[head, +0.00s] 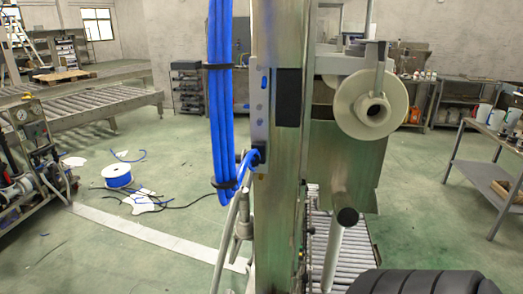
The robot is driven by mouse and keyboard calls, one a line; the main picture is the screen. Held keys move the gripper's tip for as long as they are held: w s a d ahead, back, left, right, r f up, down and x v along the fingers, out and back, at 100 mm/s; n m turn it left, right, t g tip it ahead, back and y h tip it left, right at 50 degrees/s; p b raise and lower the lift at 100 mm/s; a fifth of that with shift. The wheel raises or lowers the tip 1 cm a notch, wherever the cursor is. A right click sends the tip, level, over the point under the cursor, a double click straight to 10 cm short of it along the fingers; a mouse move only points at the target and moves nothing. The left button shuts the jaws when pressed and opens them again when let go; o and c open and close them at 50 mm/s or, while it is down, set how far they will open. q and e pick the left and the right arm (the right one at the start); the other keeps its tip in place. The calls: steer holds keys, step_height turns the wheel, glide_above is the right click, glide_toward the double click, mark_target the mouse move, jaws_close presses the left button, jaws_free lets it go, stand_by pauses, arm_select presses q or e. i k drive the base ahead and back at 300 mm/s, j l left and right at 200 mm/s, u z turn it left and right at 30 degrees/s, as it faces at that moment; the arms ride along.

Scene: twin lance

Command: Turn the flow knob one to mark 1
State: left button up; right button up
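No knob with numbered marks can be made out in the head view. A tall metal column (279,200) stands close in front, with a bundle of blue hoses (221,100) down its left side. A pale round reel or flange (371,104) with a protruding hub sits at the column's upper right. A black round end (347,217) tops a pale slanted bar below it. Neither of my grippers is in view.
A roller conveyor (340,255) runs behind the column at floor level. A cart with a gauge (22,114) stands at the left edge, and a metal table (490,150) at the right. A blue hose spool (117,176) lies on the green floor, which has free room.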

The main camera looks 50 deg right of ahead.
mark_target(238, 157)
steer(key=i+z, duration=0.2)
steer(key=z, duration=0.25)
steer(key=i+z, duration=0.25)
steer(key=z, duration=0.25)
steer(key=i+j+z, duration=0.2)
steer(key=z, duration=0.25)
steer(key=i+j+z, duration=0.15)
steer(key=z, duration=0.3)
steer(key=k+j+z, duration=0.1)
steer(key=k, duration=0.25)
